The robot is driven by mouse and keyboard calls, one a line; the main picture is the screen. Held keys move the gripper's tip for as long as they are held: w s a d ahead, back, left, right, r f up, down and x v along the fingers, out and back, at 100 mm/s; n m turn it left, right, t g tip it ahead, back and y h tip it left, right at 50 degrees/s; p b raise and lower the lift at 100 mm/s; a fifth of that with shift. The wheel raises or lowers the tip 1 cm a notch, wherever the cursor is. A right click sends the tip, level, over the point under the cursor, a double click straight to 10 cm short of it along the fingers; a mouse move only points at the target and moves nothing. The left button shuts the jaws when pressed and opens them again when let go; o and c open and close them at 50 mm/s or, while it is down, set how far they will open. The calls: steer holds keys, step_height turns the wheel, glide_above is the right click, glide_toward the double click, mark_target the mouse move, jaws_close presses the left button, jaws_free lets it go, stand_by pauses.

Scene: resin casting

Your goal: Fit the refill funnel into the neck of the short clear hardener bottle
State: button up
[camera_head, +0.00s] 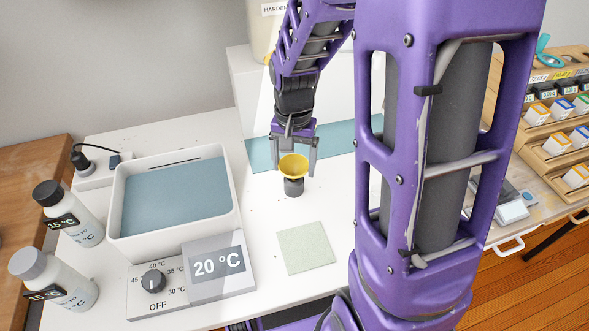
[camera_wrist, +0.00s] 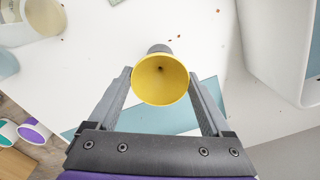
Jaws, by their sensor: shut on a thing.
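The refill funnel is a yellow cone with a wide rim; it shows in the head view (camera_head: 293,164) and in the wrist view (camera_wrist: 160,82). My gripper (camera_head: 294,171) has one finger on each side of the funnel and is shut on it; its fingers also show in the wrist view (camera_wrist: 161,78). The funnel is upright, mouth up. A dark grey cylinder (camera_head: 293,187) is directly beneath it; I cannot tell whether they touch. I cannot clearly identify the short clear hardener bottle. A translucent pale vessel (camera_wrist: 8,62) stands at the wrist view's left edge.
A white tub (camera_head: 233,203) with a blue-grey surface inside stands left of my gripper. A 20 °C display (camera_head: 216,266) and pale green mat (camera_head: 305,248) are nearer. White bottles (camera_head: 84,228) stand far left. My arm column hides much of the table's right side.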

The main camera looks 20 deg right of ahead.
mark_target(294, 174)
steer(key=shift+r+p, duration=1.6)
steer(key=shift+r, duration=0.65)
steer(key=shift+d, duration=0.1)
